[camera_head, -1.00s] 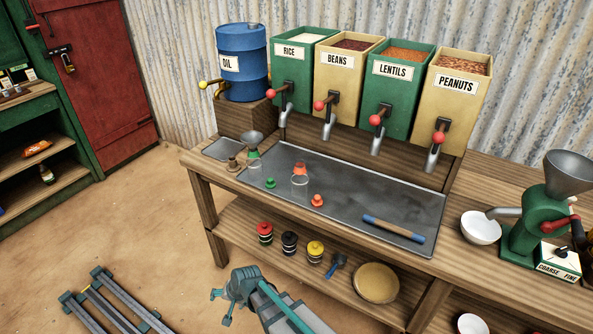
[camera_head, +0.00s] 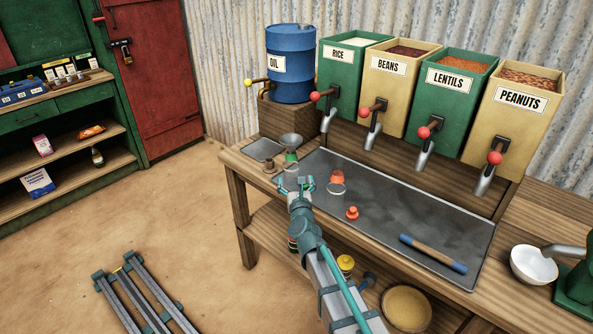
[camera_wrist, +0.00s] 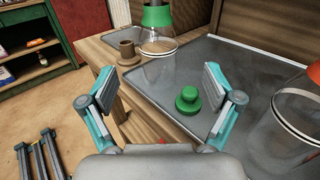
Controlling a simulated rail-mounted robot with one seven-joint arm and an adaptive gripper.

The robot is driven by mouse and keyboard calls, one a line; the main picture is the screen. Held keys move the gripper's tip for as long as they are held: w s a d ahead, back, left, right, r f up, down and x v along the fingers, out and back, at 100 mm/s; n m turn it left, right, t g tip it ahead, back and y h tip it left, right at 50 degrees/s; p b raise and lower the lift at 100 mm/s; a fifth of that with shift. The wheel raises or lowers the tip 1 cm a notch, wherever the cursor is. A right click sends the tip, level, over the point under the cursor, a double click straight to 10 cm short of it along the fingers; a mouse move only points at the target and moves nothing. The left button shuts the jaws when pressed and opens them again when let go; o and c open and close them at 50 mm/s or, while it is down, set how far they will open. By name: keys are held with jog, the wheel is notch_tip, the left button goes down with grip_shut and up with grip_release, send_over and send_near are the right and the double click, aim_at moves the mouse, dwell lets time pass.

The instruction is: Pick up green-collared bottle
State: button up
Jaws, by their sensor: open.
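The green-collared bottle (camera_wrist: 158,42) is clear glass and stands upright near the left end of the metal tray in the wrist view, its top cut off by the frame. In the head view its green collar (camera_head: 291,157) shows just beyond my gripper (camera_head: 307,184), with a funnel (camera_head: 291,140) at its top. My gripper, also in the wrist view (camera_wrist: 164,80), is open and empty, its fingers spread short of the bottle. A green stopper (camera_wrist: 188,98) sits on the tray between the bottle and my gripper, nearer the right finger.
A red-collared bottle (camera_head: 337,184) stands to the right, close to the right finger in the wrist view (camera_wrist: 288,120). A red stopper (camera_head: 352,213) and a rolling pin (camera_head: 433,254) lie farther right.

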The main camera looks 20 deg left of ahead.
aim_at(291, 163)
jog(key=p+x, duration=0.3)
jog(key=x, duration=0.7)
jog(key=shift+w+a, duration=0.25)
jog(key=c, duration=1.3)
